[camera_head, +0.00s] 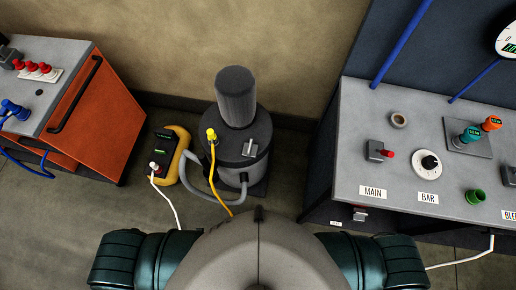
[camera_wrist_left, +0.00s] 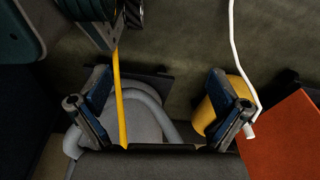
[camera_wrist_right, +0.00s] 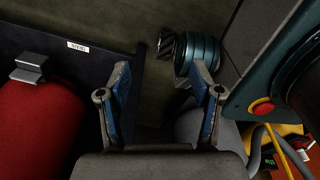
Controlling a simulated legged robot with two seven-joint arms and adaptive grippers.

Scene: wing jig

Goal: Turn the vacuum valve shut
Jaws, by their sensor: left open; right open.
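No part is readably marked as the vacuum valve, so I cannot tell which it is. A grey lever (camera_head: 249,148) sits on top of the dark pump canister (camera_head: 238,165), beside a yellow plug. A second grey handle (camera_head: 359,213) shows below the right panel's front edge; a similar grey handle (camera_wrist_right: 30,67) shows above a red cylinder in the right wrist view. My left gripper (camera_wrist_left: 158,76) is open and empty, with the yellow cable and grey hose beyond its fingers. My right gripper (camera_wrist_right: 160,70) is open and empty. Neither gripper shows in the head view.
The grey panel (camera_head: 350,120) at right carries a red switch, a dial, and teal, orange and green fittings. An orange cabinet (camera_head: 83,105) stands at left. A yellow device (camera_head: 178,150) with cables sits beside the canister. Floor at left is mostly clear.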

